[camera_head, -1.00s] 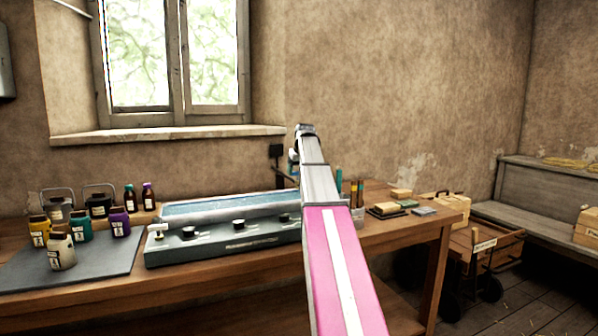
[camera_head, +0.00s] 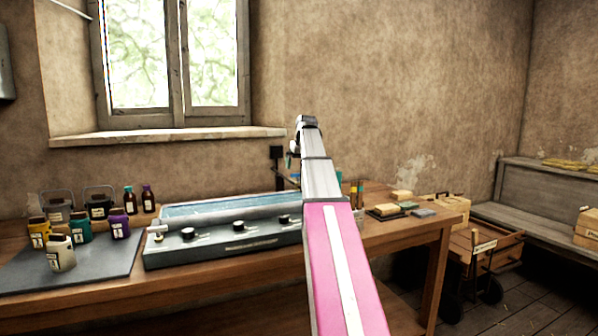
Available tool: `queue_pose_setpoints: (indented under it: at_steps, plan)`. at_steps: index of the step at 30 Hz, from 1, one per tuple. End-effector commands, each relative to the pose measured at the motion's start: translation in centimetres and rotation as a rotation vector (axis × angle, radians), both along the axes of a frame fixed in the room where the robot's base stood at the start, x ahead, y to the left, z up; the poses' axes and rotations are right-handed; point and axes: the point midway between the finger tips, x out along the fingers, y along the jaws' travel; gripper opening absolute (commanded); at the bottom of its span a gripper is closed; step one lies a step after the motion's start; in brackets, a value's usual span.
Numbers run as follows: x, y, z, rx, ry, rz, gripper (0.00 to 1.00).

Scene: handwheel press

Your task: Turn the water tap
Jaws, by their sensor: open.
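A long grey-blue trough (camera_head: 222,251) stands on the wooden table, with a row of small dark knobs on its front panel. A small pale brass fitting (camera_head: 158,234) at the trough's left front corner looks like the tap; its handle is too small to read clearly. My arm, pink then grey, reaches from the bottom over the trough's right end. Its far end is near the wall, well to the right of the brass fitting. My gripper's jaws cannot be made out; the arm hides that area and part of the trough.
Several labelled jars (camera_head: 61,253) stand on a dark mat (camera_head: 110,262) at the left, with two small bottles behind. Blocks and pads (camera_head: 386,211) lie on the table's right end. A wooden cart (camera_head: 487,243) and a bench (camera_head: 545,222) stand farther right.

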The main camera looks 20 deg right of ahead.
Motion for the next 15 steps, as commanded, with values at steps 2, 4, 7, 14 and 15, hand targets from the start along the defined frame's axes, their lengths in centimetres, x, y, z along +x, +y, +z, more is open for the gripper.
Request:
queue_pose_setpoints:
  at_steps: [2,4,7,14,15]
  plan:
    - [-0.6,0.0,1.5,0.0,-0.001,0.0,1.0]
    - [-1.1,0.0,2.7,-0.001,-0.002,0.0,1.0]
    - [-1.7,0.0,4.1,0.0,-0.001,-0.001,1.0]
    - [-2.5,-0.1,5.9,0.0,0.001,-0.001,1.0]
    - [-2.5,-0.1,6.0,0.0,0.001,-0.001,1.0]
